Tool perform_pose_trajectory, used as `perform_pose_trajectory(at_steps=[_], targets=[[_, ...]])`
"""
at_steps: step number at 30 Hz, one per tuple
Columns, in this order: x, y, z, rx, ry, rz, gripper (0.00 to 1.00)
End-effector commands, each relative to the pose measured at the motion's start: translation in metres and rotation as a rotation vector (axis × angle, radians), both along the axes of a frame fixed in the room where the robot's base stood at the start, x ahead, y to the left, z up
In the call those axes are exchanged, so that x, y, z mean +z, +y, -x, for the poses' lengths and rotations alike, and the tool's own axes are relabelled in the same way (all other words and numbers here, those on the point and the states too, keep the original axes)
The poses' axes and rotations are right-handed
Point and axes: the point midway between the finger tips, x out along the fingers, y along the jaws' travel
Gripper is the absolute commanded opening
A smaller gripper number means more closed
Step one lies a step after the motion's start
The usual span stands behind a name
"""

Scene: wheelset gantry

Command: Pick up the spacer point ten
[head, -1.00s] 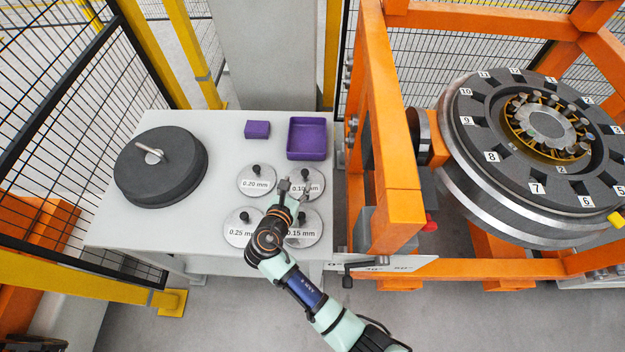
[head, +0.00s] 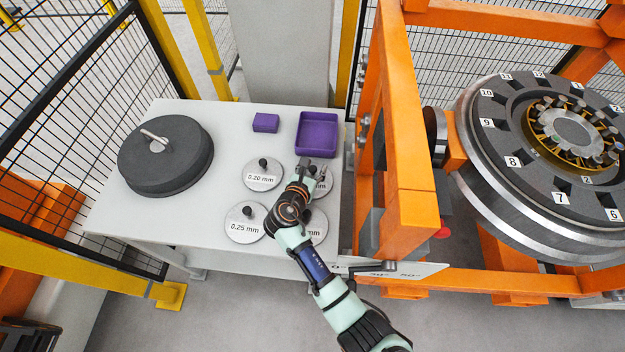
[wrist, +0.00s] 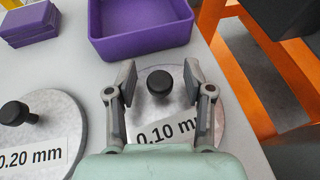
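The 0.10 mm spacer (wrist: 150,115) is a round metal disc with a black knob (wrist: 159,83) and a white label. It lies on the table, and in the head view my arm largely hides it, with only its right edge (head: 328,182) showing. My gripper (wrist: 158,80) is open above it. In the wrist view its two fingers stand left and right of the knob, with a gap on both sides. I cannot tell how high the fingertips are above the disc.
The 0.20 mm spacer (head: 263,181) lies to the left and the 0.25 mm spacer (head: 246,229) at lower left. Another disc is partly hidden under my arm. A purple tray (head: 317,134) and a purple block (head: 265,122) stand behind. An orange frame (head: 404,190) rises to the right.

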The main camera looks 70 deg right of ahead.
Motion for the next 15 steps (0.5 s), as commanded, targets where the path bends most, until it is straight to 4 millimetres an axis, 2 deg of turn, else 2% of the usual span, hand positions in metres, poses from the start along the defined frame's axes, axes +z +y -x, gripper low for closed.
perform_pose_trajectory(at_steps=[1,8,15], targets=[[0.0002,0.0001,0.0,0.0,0.0,0.0,0.4],[0.0002,0.0004,-0.0001,0.0,0.0,0.0,0.02],[0.0009,0.0003,-0.0003,0.001,-0.001,0.001,0.0]])
